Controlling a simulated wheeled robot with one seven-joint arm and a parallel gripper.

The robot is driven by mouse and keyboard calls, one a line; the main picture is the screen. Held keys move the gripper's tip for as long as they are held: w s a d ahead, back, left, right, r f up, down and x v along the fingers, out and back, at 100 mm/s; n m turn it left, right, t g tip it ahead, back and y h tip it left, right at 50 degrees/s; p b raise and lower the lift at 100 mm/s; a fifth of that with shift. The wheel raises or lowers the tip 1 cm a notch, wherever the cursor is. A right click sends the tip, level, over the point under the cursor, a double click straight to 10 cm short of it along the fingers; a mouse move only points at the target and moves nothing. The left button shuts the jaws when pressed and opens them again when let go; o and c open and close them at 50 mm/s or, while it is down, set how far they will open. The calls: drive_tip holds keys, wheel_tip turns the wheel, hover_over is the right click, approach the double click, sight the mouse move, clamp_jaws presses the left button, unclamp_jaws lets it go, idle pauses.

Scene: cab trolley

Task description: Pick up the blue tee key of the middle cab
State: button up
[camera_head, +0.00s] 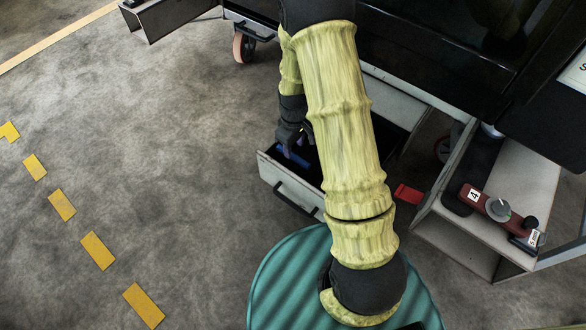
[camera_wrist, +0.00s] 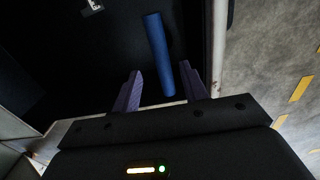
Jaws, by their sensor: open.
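The blue tee key (camera_wrist: 158,55) lies in an open drawer and shows in the wrist view as a blue bar running away from my gripper. Its lower end appears between my two fingers, and I cannot tell whether they touch it. My gripper (camera_wrist: 159,88) is open, with one finger on each side of the bar. In the head view a small part of the blue key (camera_head: 292,157) shows beside my gripper (camera_head: 296,140) inside the drawer (camera_head: 284,187). My arm hides much of the drawer there.
A red piece (camera_head: 408,194) lies right of my arm. On the right, an open compartment (camera_head: 462,225) holds a dark red tool (camera_head: 490,205) with a "4" label. A dark object with a white label (camera_wrist: 93,6) lies farther in the drawer. The floor at left is clear.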

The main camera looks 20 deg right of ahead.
sight(293, 160)
drive_tip(key=shift+f+b, duration=0.6)
drive_tip(key=shift+f, duration=0.85)
wheel_tip(293, 160, down, 5)
drive_tip(key=b, duration=0.5)
drive_tip(key=shift+a+f, duration=0.15)
clamp_jaws()
